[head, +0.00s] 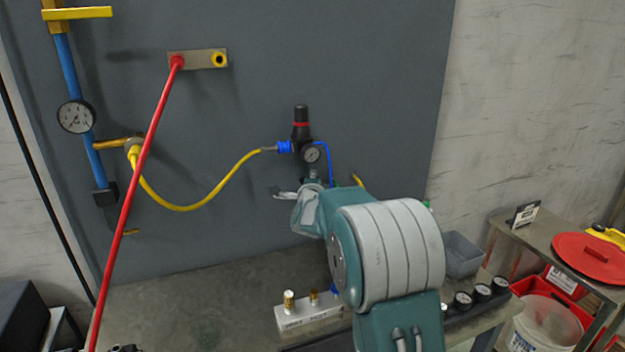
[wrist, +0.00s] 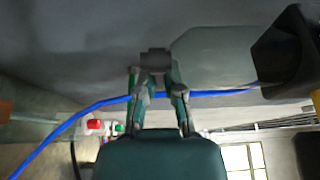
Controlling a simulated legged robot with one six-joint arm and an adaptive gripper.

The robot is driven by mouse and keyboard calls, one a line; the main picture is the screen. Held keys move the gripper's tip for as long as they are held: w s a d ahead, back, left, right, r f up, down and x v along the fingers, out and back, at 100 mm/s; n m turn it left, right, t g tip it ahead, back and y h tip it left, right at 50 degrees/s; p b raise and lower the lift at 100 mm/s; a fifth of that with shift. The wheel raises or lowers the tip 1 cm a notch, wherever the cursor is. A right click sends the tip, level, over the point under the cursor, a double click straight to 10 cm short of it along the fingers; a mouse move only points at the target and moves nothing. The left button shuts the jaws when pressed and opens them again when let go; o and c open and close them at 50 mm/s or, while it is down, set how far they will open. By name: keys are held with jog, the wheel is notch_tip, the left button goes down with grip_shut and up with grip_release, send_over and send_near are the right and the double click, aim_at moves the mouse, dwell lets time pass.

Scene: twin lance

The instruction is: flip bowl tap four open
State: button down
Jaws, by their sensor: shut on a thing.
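The regulator (head: 301,130), black with a red ring and a small round gauge (head: 312,154), is mounted on the grey panel. In the wrist view a black body (wrist: 288,52) is at the right, with a pale grey-green bowl (wrist: 215,57) reaching left from it. A small dark block at the bowl's left end, which looks like the bowl tap (wrist: 155,60), sits between my fingertips. My gripper (wrist: 154,75) is shut on it. In the head view my gripper (head: 312,188) is just below the regulator, and my arm hides part of this area. The tap's exact angle is unclear.
A blue hose (wrist: 215,93) crosses close by my fingers. A yellow hose (head: 205,203) loops left from the regulator. A red hose (head: 146,175) hangs further left. A metal block with brass fittings (head: 308,312) and several gauges (head: 482,292) are on the bench (head: 190,290).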

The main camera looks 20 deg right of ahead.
jog(key=shift+f, duration=0.15)
jog(key=c, duration=0.8)
grip_release()
jog(key=shift+w+f, duration=0.1)
jog(key=shift+w, duration=0.05)
jog(key=shift+o, duration=0.2)
jog(key=shift+s+a, duration=0.15)
jog(key=shift+s, duration=0.15)
jog(key=v, duration=1.1)
jog(key=shift+s, duration=0.2)
